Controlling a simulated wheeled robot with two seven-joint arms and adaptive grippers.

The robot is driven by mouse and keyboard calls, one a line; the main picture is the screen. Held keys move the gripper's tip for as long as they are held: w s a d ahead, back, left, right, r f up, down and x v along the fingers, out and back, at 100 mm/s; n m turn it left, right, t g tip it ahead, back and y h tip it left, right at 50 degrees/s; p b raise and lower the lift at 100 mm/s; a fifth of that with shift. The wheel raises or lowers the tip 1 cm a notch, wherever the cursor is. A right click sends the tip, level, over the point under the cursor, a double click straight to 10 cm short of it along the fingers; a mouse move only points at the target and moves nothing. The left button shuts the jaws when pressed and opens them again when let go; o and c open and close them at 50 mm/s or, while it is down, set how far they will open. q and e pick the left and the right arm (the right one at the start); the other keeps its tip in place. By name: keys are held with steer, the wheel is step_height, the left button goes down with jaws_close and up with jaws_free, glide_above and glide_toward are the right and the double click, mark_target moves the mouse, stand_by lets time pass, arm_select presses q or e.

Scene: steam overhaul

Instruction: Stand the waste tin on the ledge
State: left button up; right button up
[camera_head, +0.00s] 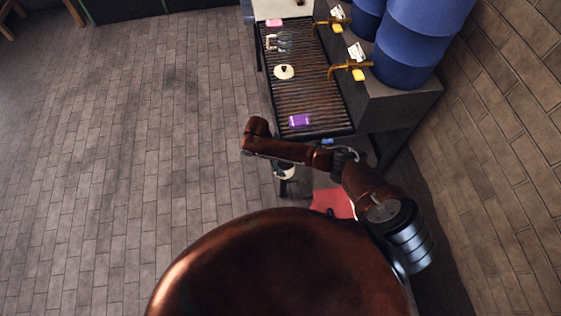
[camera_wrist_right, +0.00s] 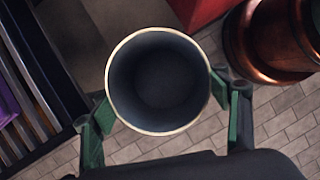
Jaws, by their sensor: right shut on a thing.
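The waste tin (camera_wrist_right: 158,80) is a round, open-topped vessel with a pale rim and a dark, empty-looking inside. My right gripper (camera_wrist_right: 163,108) is shut on it, with green finger pads on opposite sides of its wall. In the head view the tin (camera_head: 286,173) is small and partly hidden below my right arm, beside the near end of the slatted bench (camera_head: 300,85). I cannot tell for sure which surface is the ledge; a dark raised block (camera_head: 385,98) runs along the bench's right side. My left gripper is not in view.
On the bench are a purple packet (camera_head: 299,121), a pale round lid-like thing (camera_head: 284,72) and a pink block (camera_head: 274,22). Brass taps with yellow tags (camera_head: 358,75) and blue barrels (camera_head: 405,60) stand at the right. A red thing (camera_head: 334,202) is low beside my arm. Open floor lies left.

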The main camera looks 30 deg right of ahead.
steer(key=w+a+f+b+x, duration=0.1)
steer(key=w+b+x, duration=0.1)
steer(key=b+x, duration=1)
steer(key=s+d, duration=0.1)
steer(key=d, duration=0.2)
steer(key=s+d+b, duration=0.1)
steer(key=d, duration=0.2)
steer(key=s+d+f, duration=0.1)
steer(key=d, duration=0.2)
steer(key=shift+d+f, duration=0.1)
steer(key=shift+d, duration=0.25)
steer(key=d+p, duration=0.1)
steer(key=s+d, duration=0.1)
steer(key=d, duration=0.1)
steer(key=shift+s+d+p, duration=0.1)
steer(key=shift+d+p, duration=0.15)
steer(key=shift+p, duration=0.1)
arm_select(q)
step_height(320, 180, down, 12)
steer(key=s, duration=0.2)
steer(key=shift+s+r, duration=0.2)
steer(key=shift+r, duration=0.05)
arm_select(e)
steer(key=shift+s+d+f, duration=0.15)
steer(key=shift+d, duration=0.35)
steer(key=shift+s+d+f, duration=0.1)
steer(key=shift+d+f, duration=0.05)
steer(key=shift+d, duration=0.3)
